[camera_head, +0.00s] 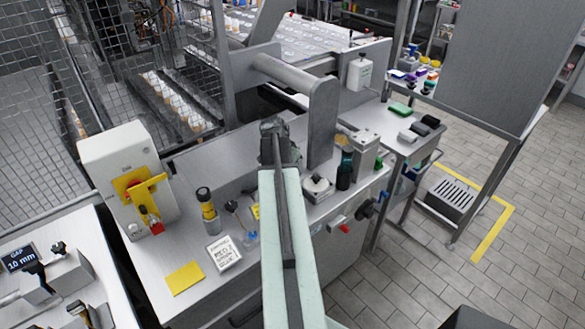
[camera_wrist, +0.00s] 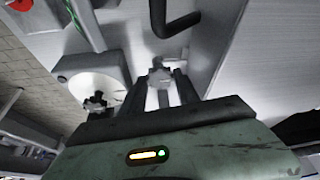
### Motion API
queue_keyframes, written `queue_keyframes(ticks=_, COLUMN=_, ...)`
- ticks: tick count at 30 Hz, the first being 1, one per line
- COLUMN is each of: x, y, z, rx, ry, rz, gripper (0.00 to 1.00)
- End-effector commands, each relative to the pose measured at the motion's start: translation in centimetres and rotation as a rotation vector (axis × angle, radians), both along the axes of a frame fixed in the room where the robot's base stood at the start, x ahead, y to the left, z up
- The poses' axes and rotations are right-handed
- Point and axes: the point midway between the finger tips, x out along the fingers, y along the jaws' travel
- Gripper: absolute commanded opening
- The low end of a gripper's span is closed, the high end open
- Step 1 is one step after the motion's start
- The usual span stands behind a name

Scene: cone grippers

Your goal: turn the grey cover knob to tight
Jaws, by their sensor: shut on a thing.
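The grey cover knob (camera_wrist: 160,74) is a pale, lobed knob at the tips of my gripper in the wrist view. My gripper (camera_wrist: 160,88) is shut on it, with a dark finger on each side. In the head view my gripper (camera_head: 278,145) is at the back of the metal bench, beside the thick grey curved arm (camera_head: 322,115). There the knob is hidden behind my gripper. The wrist view shows no mark that tells how tight the knob is.
A round pale part with a dark knob (camera_wrist: 95,103) sits close left of my gripper. A black bent rod (camera_wrist: 175,26) is above it. On the bench are a switch box (camera_head: 112,160), a yellow-black cylinder (camera_head: 207,211) and a dark bottle (camera_head: 345,172). A yellow note (camera_head: 185,277) lies in front.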

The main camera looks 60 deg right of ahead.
Motion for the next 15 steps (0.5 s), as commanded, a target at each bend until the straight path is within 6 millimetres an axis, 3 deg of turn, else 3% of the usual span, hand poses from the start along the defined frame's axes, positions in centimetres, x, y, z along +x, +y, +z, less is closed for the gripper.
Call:
queue_keyframes(ticks=6, x=-0.2, y=0.08, z=-0.05, rx=0.004, ry=0.004, rz=-0.003, gripper=0.0)
queue_keyframes(ticks=7, x=-0.2, y=0.07, z=-0.05, rx=0.004, ry=0.004, rz=-0.003, gripper=0.46)
queue_keyframes(ticks=9, x=-0.18, y=0.07, z=-0.05, rx=0.003, ry=0.003, rz=-0.002, gripper=0.59)
queue_keyframes(ticks=15, x=-0.09, y=0.04, z=-0.03, rx=0.002, ry=0.002, rz=-0.001, gripper=0.59)
